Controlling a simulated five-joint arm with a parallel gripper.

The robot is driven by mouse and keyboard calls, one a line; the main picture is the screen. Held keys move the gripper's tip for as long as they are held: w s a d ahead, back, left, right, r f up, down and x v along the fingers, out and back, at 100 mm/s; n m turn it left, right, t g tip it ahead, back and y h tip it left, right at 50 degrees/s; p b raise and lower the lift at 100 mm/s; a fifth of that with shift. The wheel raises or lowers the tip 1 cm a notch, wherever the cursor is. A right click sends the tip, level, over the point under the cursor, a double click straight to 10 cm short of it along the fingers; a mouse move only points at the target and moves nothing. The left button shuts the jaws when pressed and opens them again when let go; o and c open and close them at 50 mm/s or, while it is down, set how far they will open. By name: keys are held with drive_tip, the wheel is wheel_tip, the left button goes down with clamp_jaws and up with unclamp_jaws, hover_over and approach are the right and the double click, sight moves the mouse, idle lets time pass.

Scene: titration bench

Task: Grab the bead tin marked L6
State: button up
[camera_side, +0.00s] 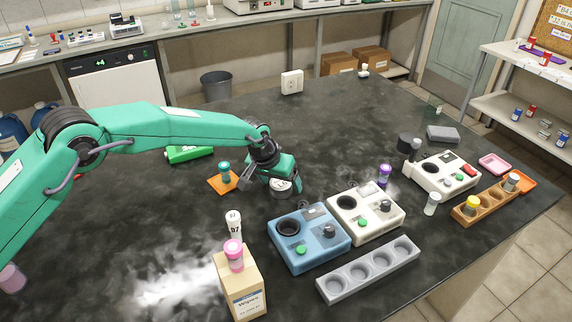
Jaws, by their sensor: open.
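A small round tin (281,188) with a dark side and a pale, dark-marked lid stands on the black bench near the middle of the view. Its marking is too small to read for certain, so I cannot confirm L6. My gripper (271,181) is open and low over the bench at the tin. The green gripper body hides part of the tin's far side. One dark finger shows to the left of the tin. I cannot tell whether the fingers touch it.
A teal-capped vial (225,172) stands on an orange mat (219,186) left of my gripper. A blue device (310,240) and a white device (367,216) stand to the front right. A wipes box (241,285) with a pink-capped vial is at the front.

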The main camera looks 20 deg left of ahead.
sight(280, 183)
drive_tip(key=c, duration=1.1)
drive_tip(key=shift+r, duration=0.15)
drive_tip(key=shift+r, duration=0.5)
wheel_tip(280, 183, up, 3)
drive_tip(key=shift+s+d+r, duration=0.1)
drive_tip(key=shift+s+d, duration=0.05)
drive_tip(key=s+d+r, duration=0.6)
drive_tip(key=s, duration=0.3)
drive_tip(key=shift+s+r+h, duration=0.25)
drive_tip(key=shift+r+h, duration=0.05)
drive_tip(key=shift+d, duration=0.1)
